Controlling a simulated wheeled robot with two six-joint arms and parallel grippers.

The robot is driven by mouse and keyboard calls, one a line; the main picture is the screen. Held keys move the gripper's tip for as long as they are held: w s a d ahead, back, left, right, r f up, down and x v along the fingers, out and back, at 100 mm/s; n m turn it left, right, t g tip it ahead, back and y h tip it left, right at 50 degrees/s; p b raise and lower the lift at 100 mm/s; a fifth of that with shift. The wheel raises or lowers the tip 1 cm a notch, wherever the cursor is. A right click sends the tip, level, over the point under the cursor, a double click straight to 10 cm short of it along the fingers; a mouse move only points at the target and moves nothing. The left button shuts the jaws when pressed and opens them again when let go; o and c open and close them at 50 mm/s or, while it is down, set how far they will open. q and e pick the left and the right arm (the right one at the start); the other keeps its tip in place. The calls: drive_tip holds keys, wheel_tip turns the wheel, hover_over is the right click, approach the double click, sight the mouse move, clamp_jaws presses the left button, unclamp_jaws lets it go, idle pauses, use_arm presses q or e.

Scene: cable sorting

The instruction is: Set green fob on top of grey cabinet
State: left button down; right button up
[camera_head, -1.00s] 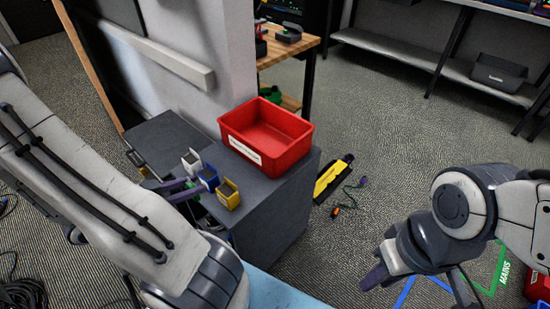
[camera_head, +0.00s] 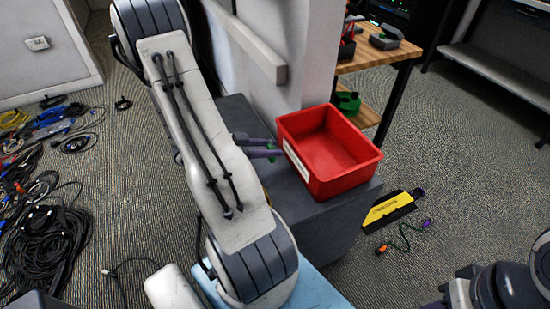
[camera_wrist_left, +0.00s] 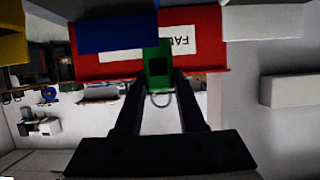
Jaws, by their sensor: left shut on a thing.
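My left gripper (camera_head: 270,148) is shut on the green fob (camera_wrist_left: 158,65), which sits between its fingertips in the left wrist view. A little green also shows at the fingertips in the head view. The fob is just left of the red bin, over the grey cabinet (camera_head: 312,212); I cannot tell if it touches anything. The red bin (camera_head: 345,182) stands on the cabinet top and also shows behind the fob in the wrist view (camera_wrist_left: 215,48). My right gripper (camera_head: 440,303) is cut off at the lower right edge, its jaws unclear.
A blue block-like holder (camera_wrist_left: 117,32) and a yellow one (camera_wrist_left: 12,45) are close by in the wrist view. My left arm hides most of the cabinet's front left. A yellow-black case (camera_head: 390,210) and a short cable (camera_head: 405,238) lie on the floor.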

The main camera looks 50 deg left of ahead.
use_arm(q)
drive_tip(key=w+a+f, duration=0.2)
drive_tip(key=shift+w+b, duration=0.3)
drive_tip(key=shift+w, duration=0.1)
wheel_tip(320, 180, down, 4)
drive_tip(key=shift+a+f+b, duration=0.1)
drive_tip(key=shift+f+b, duration=0.05)
drive_tip(key=shift+b, duration=0.7)
drive_tip(key=c, duration=0.5)
unclamp_jaws()
